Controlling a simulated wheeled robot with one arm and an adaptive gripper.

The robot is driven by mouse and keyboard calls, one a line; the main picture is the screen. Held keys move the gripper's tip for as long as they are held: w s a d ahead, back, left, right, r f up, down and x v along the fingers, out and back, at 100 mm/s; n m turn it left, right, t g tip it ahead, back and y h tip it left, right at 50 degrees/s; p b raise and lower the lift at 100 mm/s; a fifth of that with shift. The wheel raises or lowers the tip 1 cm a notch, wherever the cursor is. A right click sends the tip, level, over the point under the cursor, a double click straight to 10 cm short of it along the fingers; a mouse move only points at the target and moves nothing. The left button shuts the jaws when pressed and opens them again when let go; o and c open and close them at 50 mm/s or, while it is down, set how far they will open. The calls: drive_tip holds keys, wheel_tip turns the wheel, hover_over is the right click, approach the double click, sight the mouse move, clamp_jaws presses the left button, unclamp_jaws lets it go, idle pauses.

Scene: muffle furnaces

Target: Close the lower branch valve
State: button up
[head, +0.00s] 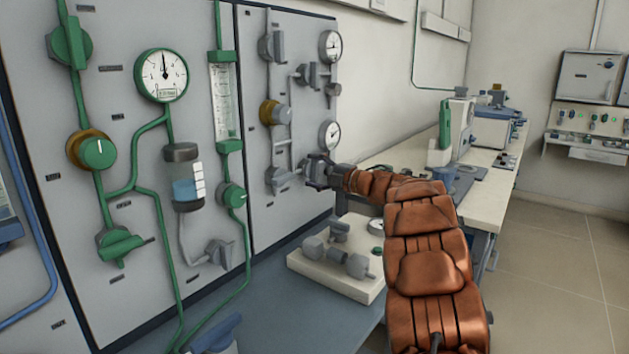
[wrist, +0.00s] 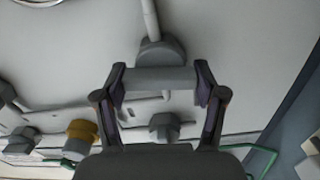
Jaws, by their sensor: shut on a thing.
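My gripper (head: 318,172) is at the grey panel, low on its right side, below the lower gauge. In the wrist view my gripper (wrist: 162,88) has its two fingers shut on the ends of a grey bar-shaped valve handle (wrist: 158,78). The handle lies crosswise between the fingers, in front of a grey valve body (wrist: 160,52) with a pipe running up from it. In the head view the gripper hides most of this valve. Another grey valve (head: 277,180) sits just left of the gripper, and a yellow-collared knob (head: 275,113) is above that.
A pale block with grey fittings (head: 338,262) stands on the blue bench below my arm. A panel with green valves (head: 97,153) and a gauge (head: 162,74) is at left. A bench with lab equipment (head: 490,185) runs along the right; the floor (head: 560,270) beyond is clear.

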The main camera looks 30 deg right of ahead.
drive_tip(key=shift+f+n+b, duration=0.1)
drive_tip(key=shift+n+b, duration=0.4)
drive_tip(key=shift+n, duration=0.2)
drive_tip(key=o, duration=1.2)
drive_tip(key=shift+c, duration=0.2)
drive_tip(key=shift+s, duration=0.1)
drive_tip(key=v, duration=1.2)
